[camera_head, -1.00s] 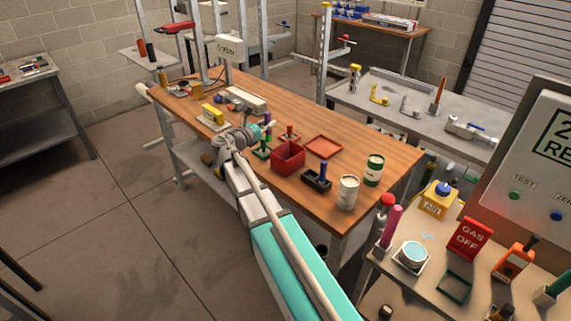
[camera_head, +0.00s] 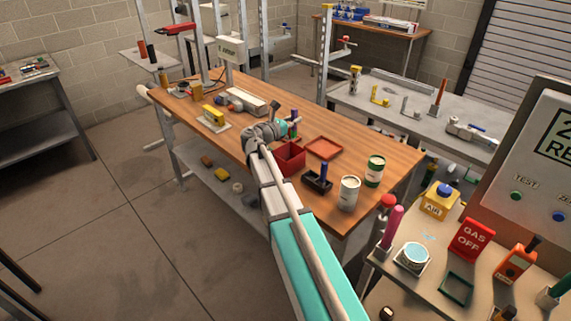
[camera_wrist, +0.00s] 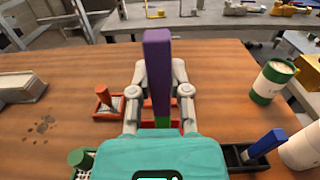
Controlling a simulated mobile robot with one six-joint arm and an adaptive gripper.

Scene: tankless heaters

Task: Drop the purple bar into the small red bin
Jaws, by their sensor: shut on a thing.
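The purple bar (camera_wrist: 157,75) stands upright between the fingers of my gripper (camera_wrist: 155,92) in the wrist view. The gripper is shut on it, and a bit of green shows at its lower end. In the head view the purple bar (camera_head: 293,118) is small beside my gripper (camera_head: 291,126), above the wooden bench. The small red bin (camera_head: 289,158) sits on the bench, below and just behind the gripper's position in the picture. In the wrist view I cannot clearly tell the bin from other red parts behind the fingers.
A flat red tray (camera_head: 323,148) lies right of the bin. A black holder with a blue bar (camera_head: 322,172), a white can (camera_head: 349,193) and a green-and-white can (camera_head: 375,170) stand farther right. A yellow block (camera_head: 213,114) is at left. The bench's back right is clear.

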